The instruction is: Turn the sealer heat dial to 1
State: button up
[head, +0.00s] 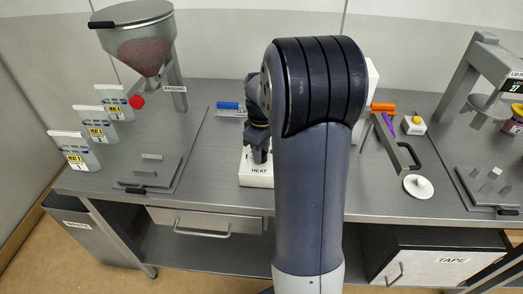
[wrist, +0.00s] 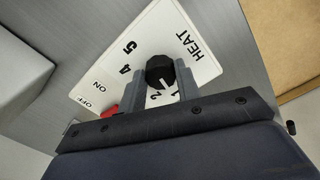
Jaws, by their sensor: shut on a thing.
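The sealer heat dial (wrist: 160,70) is a round black knob on a white panel (wrist: 205,65) marked HEAT. My gripper (wrist: 166,84) is shut on the dial, with one grey finger on each side. A pale pointer mark on the knob faces the gripper side, near the 1 and 2; I cannot tell exactly which it meets. The 4 and 5 show at the left, and the 3 is not visible. In the head view my gripper (head: 259,153) is over the white HEAT box (head: 257,178), and the dial is hidden there.
A red switch (wrist: 109,111) beside ON and OFF sits close to the left finger. In the head view, a hopper (head: 142,50) stands at the left, and orange-handled tools (head: 383,108) and a white disc (head: 418,187) lie right of my arm.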

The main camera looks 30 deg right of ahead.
jog(key=o, duration=1)
jog(key=shift+c, duration=0.2)
notch_tip(320, 180, up, 11)
jog(key=shift+f, duration=0.2)
notch_tip(320, 180, down, 11)
jog(key=shift+r, duration=0.1)
dwell(0.4)
jog(key=shift+r, duration=0.1)
